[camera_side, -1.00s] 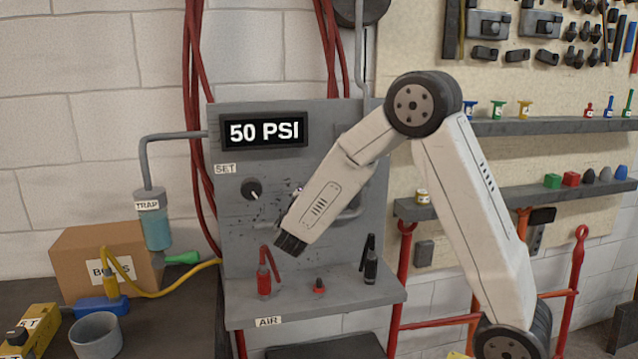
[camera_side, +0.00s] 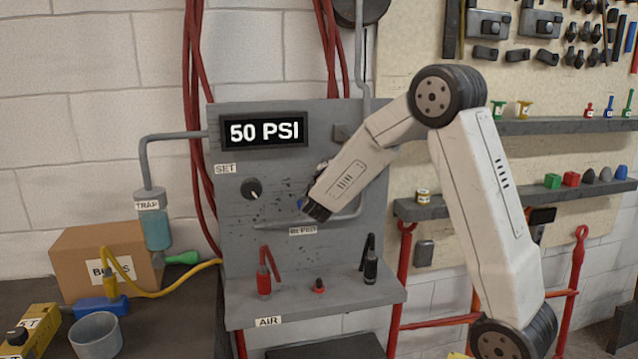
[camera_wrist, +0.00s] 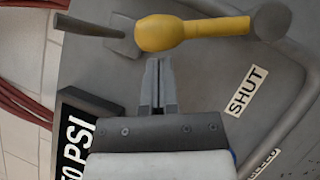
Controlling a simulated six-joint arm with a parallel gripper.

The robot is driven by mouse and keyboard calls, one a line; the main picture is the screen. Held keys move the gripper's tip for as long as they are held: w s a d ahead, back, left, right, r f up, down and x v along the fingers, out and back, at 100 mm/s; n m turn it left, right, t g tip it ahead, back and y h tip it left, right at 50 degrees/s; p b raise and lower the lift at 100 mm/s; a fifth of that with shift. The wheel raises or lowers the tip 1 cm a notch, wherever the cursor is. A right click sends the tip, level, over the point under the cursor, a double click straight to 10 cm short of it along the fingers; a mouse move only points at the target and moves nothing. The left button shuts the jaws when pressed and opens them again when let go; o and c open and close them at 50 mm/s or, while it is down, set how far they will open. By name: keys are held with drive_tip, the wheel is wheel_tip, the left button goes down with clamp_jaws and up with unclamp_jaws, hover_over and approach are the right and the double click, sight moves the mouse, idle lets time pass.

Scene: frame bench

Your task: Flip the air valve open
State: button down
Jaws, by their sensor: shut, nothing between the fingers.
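A yellow lever-like piece (camera_wrist: 190,32) with grey ends lies across the top of the wrist view; it looks like the air valve's handle, but I cannot tell for sure. A SHUT label (camera_wrist: 245,90) is on the panel to its right. My gripper (camera_wrist: 158,65) is shut and empty, its fingertips just below the yellow piece in the picture; I cannot tell if they touch. In the side view my gripper (camera_side: 315,210) is in front of the grey panel (camera_side: 235,225), and my arm hides the part of the panel behind it.
The display (camera_side: 264,131) reads 50 PSI, with a SET knob (camera_side: 252,188) below. A red-handled fitting (camera_side: 265,275), a small red knob (camera_side: 319,285) and a black-handled fitting (camera_side: 370,265) stand on the panel's ledge. A bleed label (camera_side: 303,231) is beneath my gripper.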

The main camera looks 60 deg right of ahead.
drive_tip(key=shift+s+d+r+m+g+y, duration=0.35)
drive_tip(key=shift+s+d+r+m+y, duration=0.25)
drive_tip(key=shift+m, duration=0.55)
drive_tip(key=shift+s+d+r+m+g+y, duration=0.35)
drive_tip(key=shift+s+d+r+m+y, duration=0.25)
drive_tip(key=shift+m, duration=0.55)
drive_tip(key=shift+w+a, duration=0.2)
drive_tip(key=shift+a, duration=0.05)
drive_tip(key=a+f, duration=0.1)
drive_tip(key=a, duration=1.1)
drive_tip(key=shift+a, duration=0.4)
